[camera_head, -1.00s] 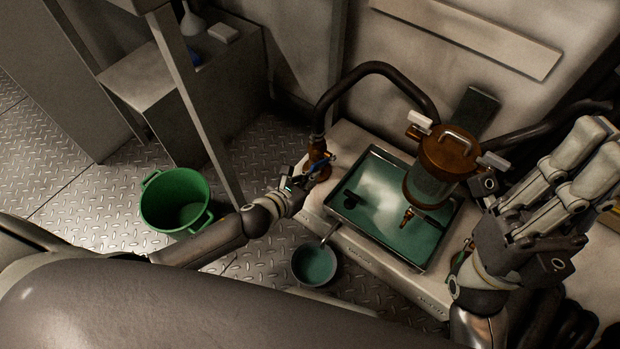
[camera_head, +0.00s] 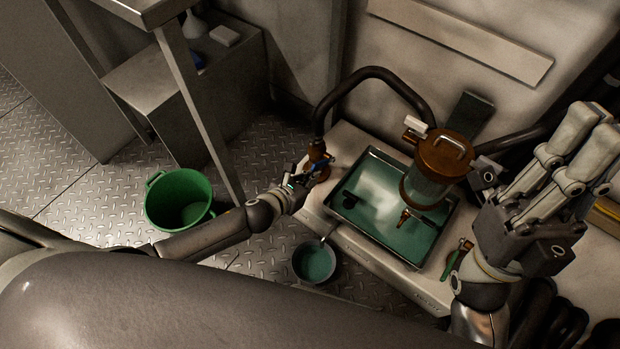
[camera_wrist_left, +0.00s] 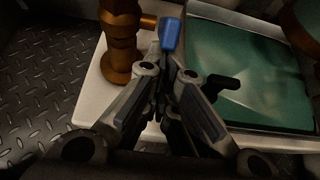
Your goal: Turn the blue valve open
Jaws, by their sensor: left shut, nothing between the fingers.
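The blue valve handle (camera_wrist_left: 170,36) stands just beyond my left fingertips in the left wrist view, beside a copper-coloured pipe fitting (camera_wrist_left: 121,40). In the head view, only a little of the blue handle (camera_head: 316,167) shows, at the foot of the copper fitting (camera_head: 318,152) under a black hose. My left gripper (camera_head: 305,172) is at the handle, its fingers shut with nothing between them. The fingertips (camera_wrist_left: 166,66) are very near the handle; whether they touch it I cannot tell. My right gripper (camera_head: 590,128) is raised at the right, fingers apart and empty.
A metal tray of green liquid (camera_head: 352,222) lies on the pale base, with a copper-lidded vessel (camera_head: 442,160) over it. A green bucket (camera_head: 180,200) stands on the floor, left, near a metal post.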

